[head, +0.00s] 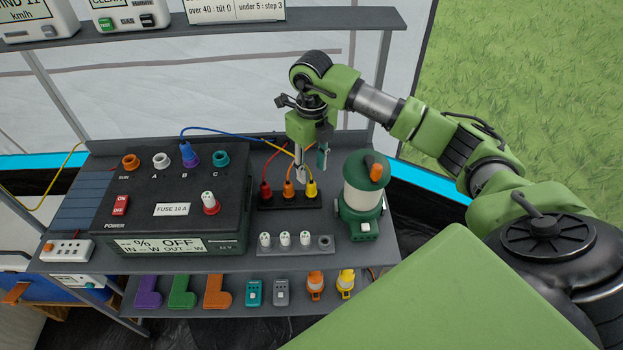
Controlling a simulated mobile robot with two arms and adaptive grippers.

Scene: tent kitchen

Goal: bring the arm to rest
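My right arm (378,104) comes in from the right and reaches over the grey shelf table (130,262). My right gripper (311,162) points down above the black strip (290,201) with red, orange and yellow plugs. Its two fingers are apart, with cables visible between and behind them, and nothing shows held. The gripper is just left of the green lantern (361,200); whether it touches any cable I cannot tell. My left gripper is not in view.
The black power box (170,222) reads OFF, with a blue plug (189,156) in socket B. A fuse holder (267,247) stands in front. An upper shelf (150,33) runs behind. Colored brackets and small devices lie on the lower shelf. Grass (520,80) is open at right.

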